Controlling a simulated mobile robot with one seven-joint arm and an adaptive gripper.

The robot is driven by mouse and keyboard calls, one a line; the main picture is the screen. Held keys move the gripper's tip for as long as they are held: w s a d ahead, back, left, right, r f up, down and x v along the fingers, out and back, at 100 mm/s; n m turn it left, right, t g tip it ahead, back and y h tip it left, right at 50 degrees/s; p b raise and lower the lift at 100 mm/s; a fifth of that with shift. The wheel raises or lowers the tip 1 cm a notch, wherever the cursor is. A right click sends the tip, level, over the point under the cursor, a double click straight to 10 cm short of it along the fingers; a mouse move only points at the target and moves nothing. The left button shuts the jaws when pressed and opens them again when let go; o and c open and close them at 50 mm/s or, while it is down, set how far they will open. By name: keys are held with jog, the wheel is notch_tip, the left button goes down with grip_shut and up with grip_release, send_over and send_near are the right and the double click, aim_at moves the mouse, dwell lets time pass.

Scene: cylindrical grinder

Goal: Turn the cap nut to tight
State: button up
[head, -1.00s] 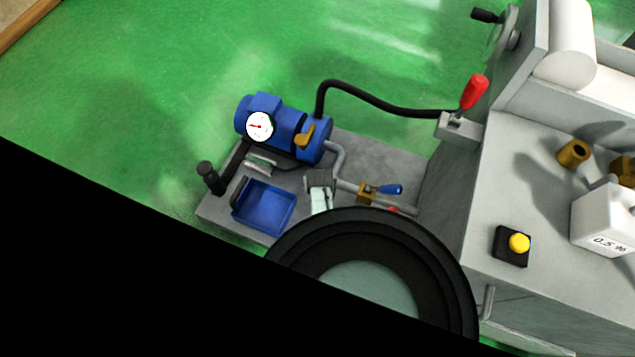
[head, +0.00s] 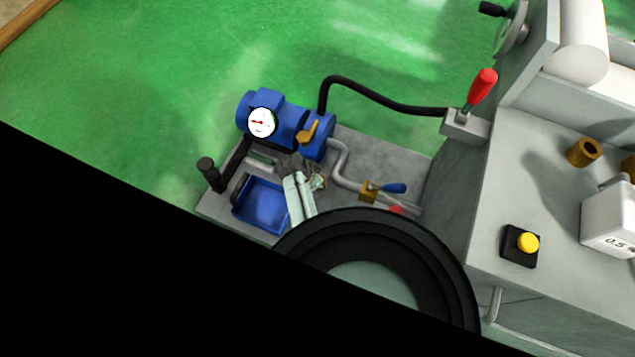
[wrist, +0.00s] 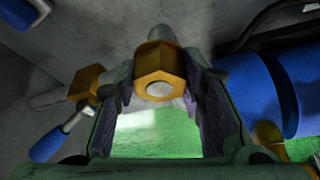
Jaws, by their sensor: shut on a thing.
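The cap nut is a brass hexagon (wrist: 154,64) with a grey round centre, on a grey pipe, in the upper middle of the wrist view. My gripper (wrist: 157,80) has one dark ridged finger on each side of the nut and is shut on it. In the head view my gripper (head: 303,172) is above the grey base plate, just right of the blue tray, and mostly hides the nut. Whether the nut is tight cannot be told.
A brass valve (wrist: 86,82) with a blue lever (wrist: 60,135) is left of the nut. A blue motor-pump (head: 270,115) with a dial stands behind my gripper. The blue tray (head: 262,205) is to its left. A grey machine (head: 545,180) with a red-handled lever (head: 482,88) is at the right.

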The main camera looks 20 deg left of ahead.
jog(key=shift+f+m, duration=0.1)
jog(key=shift+m, duration=0.5)
jog(key=shift+g+b, duration=0.3)
jog(key=o, duration=1.1)
jog(key=shift+o, duration=0.2)
jog(key=shift+h, duration=0.3)
jog(key=v, duration=1.2)
